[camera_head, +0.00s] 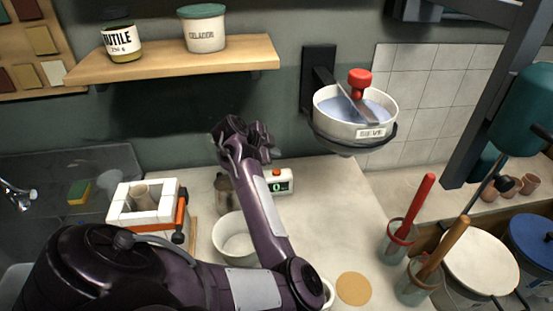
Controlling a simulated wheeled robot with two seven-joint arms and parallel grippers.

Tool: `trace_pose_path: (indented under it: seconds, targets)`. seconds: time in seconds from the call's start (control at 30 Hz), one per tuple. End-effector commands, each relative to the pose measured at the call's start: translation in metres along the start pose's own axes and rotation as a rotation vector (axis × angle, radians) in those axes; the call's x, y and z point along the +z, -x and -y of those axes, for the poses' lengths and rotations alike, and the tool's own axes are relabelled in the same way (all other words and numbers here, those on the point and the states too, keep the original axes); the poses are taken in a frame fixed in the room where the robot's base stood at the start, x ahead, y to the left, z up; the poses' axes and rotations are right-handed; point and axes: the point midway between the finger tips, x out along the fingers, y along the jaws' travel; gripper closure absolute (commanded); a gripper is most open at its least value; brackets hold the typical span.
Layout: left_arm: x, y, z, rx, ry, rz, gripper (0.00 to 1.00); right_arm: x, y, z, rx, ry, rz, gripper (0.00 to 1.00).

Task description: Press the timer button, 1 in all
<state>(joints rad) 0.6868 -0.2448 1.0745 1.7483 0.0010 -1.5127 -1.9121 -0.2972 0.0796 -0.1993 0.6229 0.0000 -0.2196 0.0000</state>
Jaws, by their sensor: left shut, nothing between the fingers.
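The timer (282,184) is a small white box on the pale worktop, just right of my left forearm. Its front has a green display reading 0, and a red button (277,172) sits on top. Part of its left side is close to or behind my arm. My left gripper (243,134) is shut and empty, raised in front of the dark wall. In the picture it is above and left of the timer, apart from the button. My right gripper is not in view.
A white bowl (232,240) and a brown jar (223,190) stand left of my forearm. A white sieve bowl (340,128) hangs on the wall at the right. A shelf (180,61) with pots is above. Worktop (330,200) right of the timer is clear.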

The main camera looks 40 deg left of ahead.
Motion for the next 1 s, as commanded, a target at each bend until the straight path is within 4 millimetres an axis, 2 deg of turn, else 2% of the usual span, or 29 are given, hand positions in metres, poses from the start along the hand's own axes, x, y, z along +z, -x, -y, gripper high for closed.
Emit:
trace_pose_path:
  seconds: [0.13,0.3,1.0]
  targets:
    - [0.015,-0.021,-0.015,0.000,0.000,0.000,1.00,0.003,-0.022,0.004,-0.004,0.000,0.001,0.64]
    - [0.021,-0.029,-0.021,-0.001,0.000,-0.001,1.00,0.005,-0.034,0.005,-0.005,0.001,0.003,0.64]
    - [0.020,-0.029,-0.020,-0.001,0.000,-0.001,1.00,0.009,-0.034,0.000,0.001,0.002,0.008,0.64]
